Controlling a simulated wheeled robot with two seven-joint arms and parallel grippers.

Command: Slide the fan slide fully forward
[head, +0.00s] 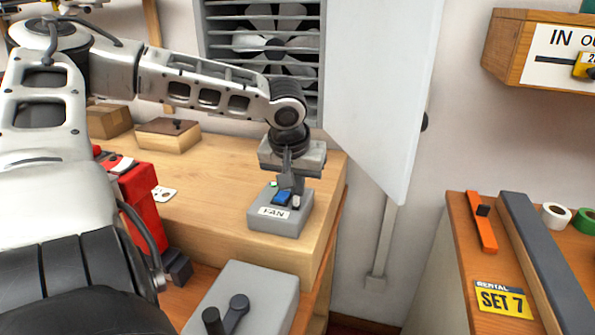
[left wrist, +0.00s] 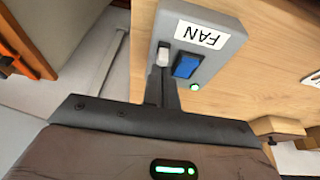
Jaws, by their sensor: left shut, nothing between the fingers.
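The grey fan box (head: 262,224) with its FAN label sits on the wooden bench, near its right end. On its top are a blue rocker (head: 281,198), a small green light (left wrist: 196,88) and the pale slide knob (head: 296,202). The knob also shows in the left wrist view (left wrist: 162,56), beside the blue rocker. My left gripper (head: 289,186) points down over the box, shut and empty. In the left wrist view its fingertips (left wrist: 163,85) are right at the slide knob; whether they touch it I cannot tell. The slot is mostly hidden. My right gripper is not in view.
A louvred wall fan (head: 275,48) is behind my left arm, with a white panel (head: 380,95) to its right. A grey box with a black lever (head: 238,305) stands in front, lower. Wooden blocks (head: 168,135) lie at the back left. The bench left of the fan box is largely clear.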

